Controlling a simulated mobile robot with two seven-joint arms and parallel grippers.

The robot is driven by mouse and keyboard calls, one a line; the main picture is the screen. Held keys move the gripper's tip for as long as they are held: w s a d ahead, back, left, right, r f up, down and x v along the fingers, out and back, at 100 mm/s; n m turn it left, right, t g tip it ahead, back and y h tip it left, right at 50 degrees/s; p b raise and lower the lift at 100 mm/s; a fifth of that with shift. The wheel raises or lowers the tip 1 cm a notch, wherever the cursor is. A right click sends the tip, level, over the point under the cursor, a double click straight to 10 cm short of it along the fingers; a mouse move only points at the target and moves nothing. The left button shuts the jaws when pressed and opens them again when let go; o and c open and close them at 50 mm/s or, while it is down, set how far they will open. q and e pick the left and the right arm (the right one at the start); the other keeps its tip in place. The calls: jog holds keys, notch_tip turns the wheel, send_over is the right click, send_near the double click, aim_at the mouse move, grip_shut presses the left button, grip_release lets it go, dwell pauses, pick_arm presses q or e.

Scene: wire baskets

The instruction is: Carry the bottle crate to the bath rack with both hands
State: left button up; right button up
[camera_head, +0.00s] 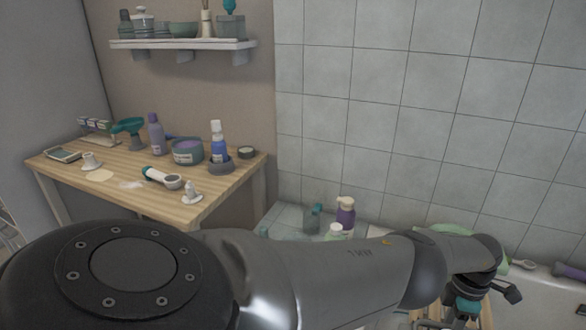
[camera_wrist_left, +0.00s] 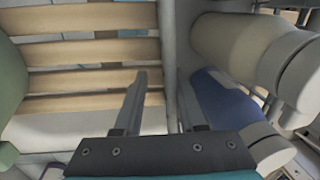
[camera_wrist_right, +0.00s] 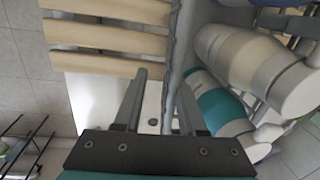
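The bath rack shows as pale wooden slats in the left wrist view (camera_wrist_left: 90,50) and the right wrist view (camera_wrist_right: 105,36). Beside the slats runs the bottle crate's grey wall (camera_wrist_left: 168,40), also in the right wrist view (camera_wrist_right: 177,50). Beyond it are lying-looking bottles, one beige (camera_wrist_left: 225,45) and one blue (camera_wrist_left: 225,100). My left gripper (camera_wrist_left: 161,75) and right gripper (camera_wrist_right: 160,78) are open, their fingers apart on either side of this wall, with a gap visible. In the head view my arm hides most of the crate and rack.
A wooden table (camera_head: 140,185) with bottles and jars stands at the left, under a white shelf (camera_head: 185,45). A tiled wall (camera_head: 430,100) backs the white bathtub (camera_head: 545,290). Purple (camera_head: 345,215) and green (camera_head: 312,218) bottles stand by the wall.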

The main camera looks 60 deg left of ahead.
pick_arm(q)
jog(key=shift+r, duration=0.3)
pick_arm(e)
jog(key=shift+d, duration=0.15)
pick_arm(q)
jog(key=shift+a+f, duration=0.1)
jog(key=shift+a, duration=0.05)
pick_arm(e)
jog(key=shift+s+f, duration=0.1)
jog(key=shift+f, duration=0.1)
